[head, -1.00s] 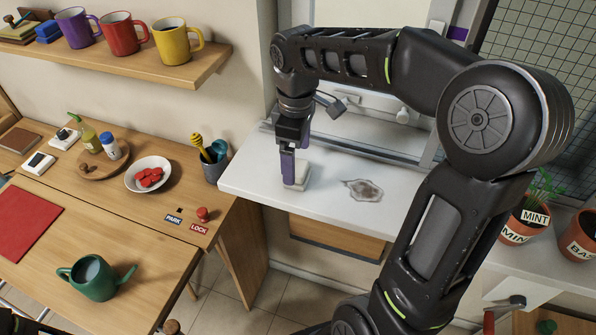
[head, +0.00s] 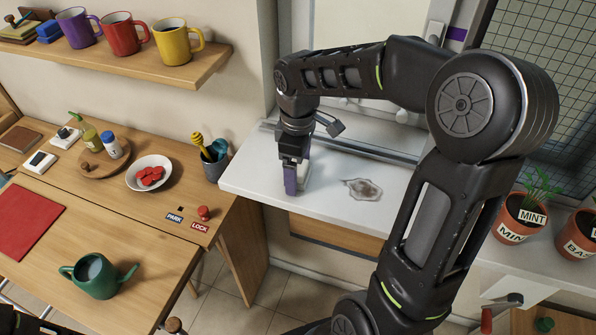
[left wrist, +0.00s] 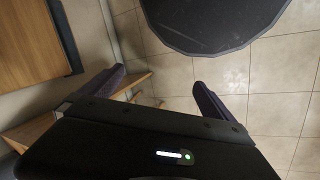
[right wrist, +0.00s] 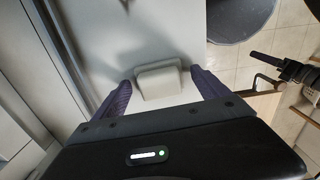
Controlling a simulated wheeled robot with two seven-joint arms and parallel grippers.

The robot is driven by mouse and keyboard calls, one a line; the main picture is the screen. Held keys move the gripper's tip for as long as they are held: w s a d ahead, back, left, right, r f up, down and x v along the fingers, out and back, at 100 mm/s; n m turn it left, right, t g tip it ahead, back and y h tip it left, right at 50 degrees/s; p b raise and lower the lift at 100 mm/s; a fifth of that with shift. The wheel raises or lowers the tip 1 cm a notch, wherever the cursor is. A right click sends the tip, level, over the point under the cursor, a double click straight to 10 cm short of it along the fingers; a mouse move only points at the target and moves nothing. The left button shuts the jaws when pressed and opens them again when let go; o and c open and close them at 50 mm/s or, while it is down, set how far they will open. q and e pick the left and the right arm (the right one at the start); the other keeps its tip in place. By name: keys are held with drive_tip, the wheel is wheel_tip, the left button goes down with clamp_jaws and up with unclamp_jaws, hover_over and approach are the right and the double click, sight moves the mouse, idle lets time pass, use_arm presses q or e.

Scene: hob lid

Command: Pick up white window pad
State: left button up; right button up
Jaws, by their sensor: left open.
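The white window pad (right wrist: 160,80) is a small pale block on the white sill. In the right wrist view it lies between the fingertips of my right gripper (right wrist: 160,88), with a narrow gap showing on each side. In the head view my right gripper (head: 291,178) points down over the sill, and only a pale strip of the pad (head: 305,178) shows beside the purple finger. The right jaws are open. My left gripper (left wrist: 157,82) is open and empty above the tiled floor in the left wrist view.
The white sill (head: 330,205) carries a grey-brown stain (head: 362,189) right of the pad. The window frame stands behind it. A utensil cup (head: 214,165) is on the desk to the left. Mint (head: 518,215) and other pots stand at the right.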

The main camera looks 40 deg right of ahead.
drive_tip(key=c, duration=1.3)
drive_tip(key=shift+r, duration=0.1)
wheel_tip(320, 180, up, 10)
drive_tip(key=shift+f+b, duration=0.1)
drive_tip(key=shift+b, duration=0.45)
